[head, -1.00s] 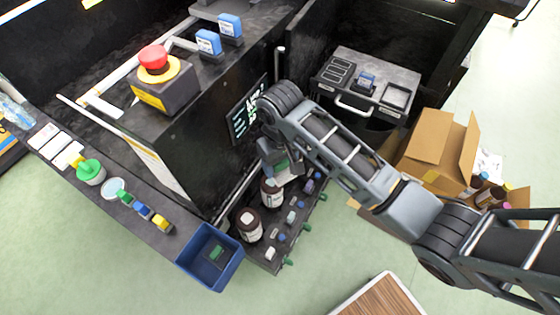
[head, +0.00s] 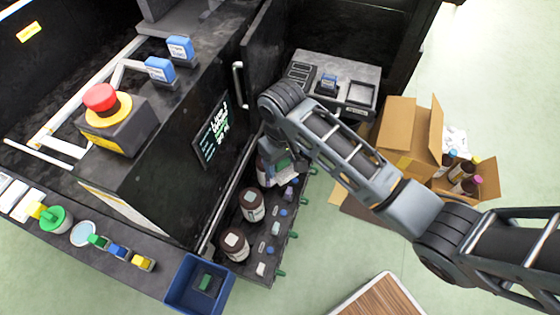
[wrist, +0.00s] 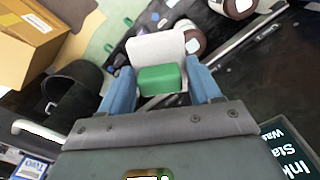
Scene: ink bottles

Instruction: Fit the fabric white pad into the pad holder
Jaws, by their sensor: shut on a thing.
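My gripper (wrist: 160,68) has two blue fingers shut on the green grip of the fabric white pad (wrist: 157,48). The pad's white face points away from the palm in the wrist view. In the head view my gripper (head: 276,158) hangs over the far end of the bottle rack, mostly hidden behind my arm. A square framed recess (head: 361,94) in the grey drawer unit at the upper right looks like the pad holder, but I cannot be sure. It looks empty, and my gripper is apart from it.
Dark bottles (head: 252,204) and small items stand on the black rack (head: 262,270). An open cardboard box (head: 412,135) stands right of the drawer unit. A screen (head: 212,133) faces the rack. Green floor (head: 350,245) is clear in front.

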